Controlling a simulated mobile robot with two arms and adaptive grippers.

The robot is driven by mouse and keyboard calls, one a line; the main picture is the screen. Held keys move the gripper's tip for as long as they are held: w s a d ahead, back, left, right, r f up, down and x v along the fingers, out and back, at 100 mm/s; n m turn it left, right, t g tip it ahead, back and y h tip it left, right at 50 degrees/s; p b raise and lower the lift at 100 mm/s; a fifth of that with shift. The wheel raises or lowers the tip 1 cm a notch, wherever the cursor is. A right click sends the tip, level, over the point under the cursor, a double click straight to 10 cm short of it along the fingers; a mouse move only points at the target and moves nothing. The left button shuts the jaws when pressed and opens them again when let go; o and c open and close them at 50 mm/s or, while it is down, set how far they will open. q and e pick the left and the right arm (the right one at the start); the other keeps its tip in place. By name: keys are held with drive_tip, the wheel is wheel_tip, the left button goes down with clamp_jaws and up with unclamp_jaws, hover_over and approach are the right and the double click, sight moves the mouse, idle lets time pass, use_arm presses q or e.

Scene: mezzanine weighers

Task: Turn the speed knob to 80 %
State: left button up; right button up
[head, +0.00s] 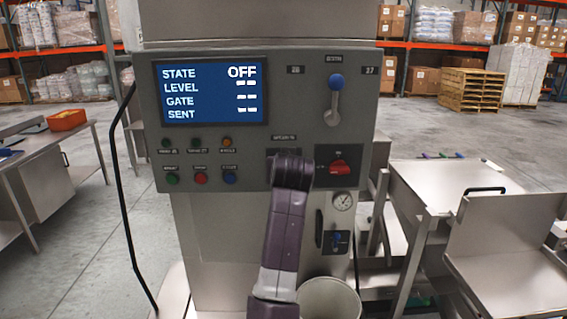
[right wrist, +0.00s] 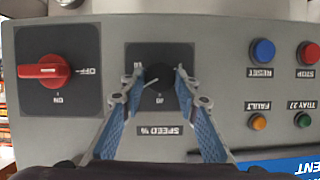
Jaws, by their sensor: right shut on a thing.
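The speed knob (right wrist: 158,85) is a round black knob on a dark plate, under the upside-down "SPEED %" label (right wrist: 159,130) in the right wrist view. A pale pointer line shows on it, but its exact setting cannot be read. My right gripper (right wrist: 160,78) is shut on the knob, one blue-padded finger on each side. In the head view my purple right arm (head: 285,225) reaches up to the panel and hides the knob. The display (head: 211,92) reads STATE OFF, with dashes for the other lines. My left gripper is not in view.
A red rotary switch (head: 340,168) marked OFF and ON sits beside the knob. Coloured buttons (head: 200,178) and lamps are on its other side. A blue-tipped lever (head: 336,95) is above. A white bucket (head: 328,300) stands below, and steel tables (head: 450,185) stand at right.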

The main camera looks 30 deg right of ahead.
drive_tip(key=shift+s+d+f+m+t+y+p, duration=0.15)
drive_tip(key=shift+m+t+y, duration=0.45)
drive_tip(key=shift+m, duration=0.75)
drive_tip(key=shift+f+m+t+y+p, duration=0.15)
drive_tip(key=shift+m+t+y, duration=0.45)
drive_tip(key=shift+m, duration=0.7)
drive_tip(key=shift+s+d+f+m+t+y, duration=0.15)
drive_tip(key=shift+m+t+y, duration=0.4)
drive_tip(key=shift+m, duration=0.8)
drive_tip(key=shift+w, duration=0.1)
drive_tip(key=o, duration=1.2)
drive_tip(key=shift+r, duration=0.1)
drive_tip(key=shift+c, duration=0.2)
